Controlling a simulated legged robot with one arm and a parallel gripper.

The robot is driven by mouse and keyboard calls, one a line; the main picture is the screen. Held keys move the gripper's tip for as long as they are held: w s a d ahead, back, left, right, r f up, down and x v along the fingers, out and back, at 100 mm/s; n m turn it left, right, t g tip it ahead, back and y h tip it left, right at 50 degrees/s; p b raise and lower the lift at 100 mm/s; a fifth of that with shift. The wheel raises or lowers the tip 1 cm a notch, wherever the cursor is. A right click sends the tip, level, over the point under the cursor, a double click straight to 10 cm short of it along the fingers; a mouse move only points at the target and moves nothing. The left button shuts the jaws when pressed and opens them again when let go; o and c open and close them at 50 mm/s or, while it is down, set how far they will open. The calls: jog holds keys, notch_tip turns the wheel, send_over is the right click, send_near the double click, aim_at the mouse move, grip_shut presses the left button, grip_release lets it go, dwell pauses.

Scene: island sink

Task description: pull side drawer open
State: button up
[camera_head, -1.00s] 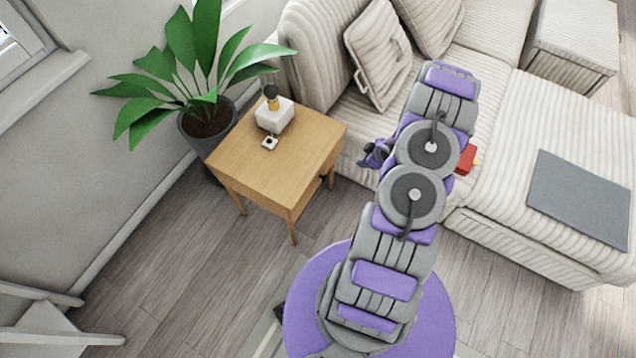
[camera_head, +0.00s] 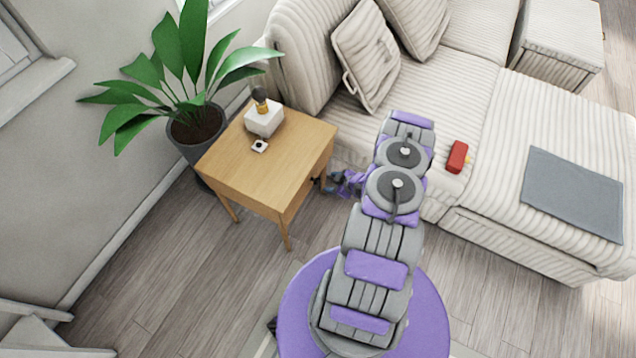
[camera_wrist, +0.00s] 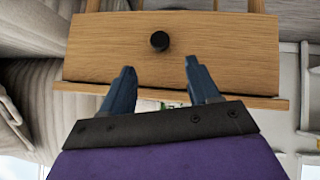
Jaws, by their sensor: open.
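The side table (camera_head: 262,160) is light wood and stands left of my arm in the head view. In the wrist view its drawer front (camera_wrist: 215,50) fills the upper middle, with a round black knob (camera_wrist: 160,41). The drawer front faces my gripper (camera_wrist: 160,85), whose two blue-grey fingers are apart and empty. The knob sits beyond the fingertips, in line with the gap between them, and appears not touched. In the head view my gripper (camera_head: 340,182) is low beside the table's right side, partly hidden.
A white box-shaped item (camera_head: 264,119) and a small white object (camera_head: 260,146) rest on the tabletop. A potted plant (camera_head: 195,125) stands behind left. A sofa (camera_head: 480,110) holding a red object (camera_head: 457,157) is at right. Floor (camera_head: 185,265) in front is clear.

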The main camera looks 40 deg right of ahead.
aim_at(318, 181)
jog(key=b+x, duration=0.2)
jog(key=x, duration=0.7)
jog(key=shift+w+a+f, duration=0.1)
jog(key=shift+w+f, duration=0.3)
jog(key=shift+w, duration=0.15)
jog(key=shift+c, duration=0.2)
grip_shut()
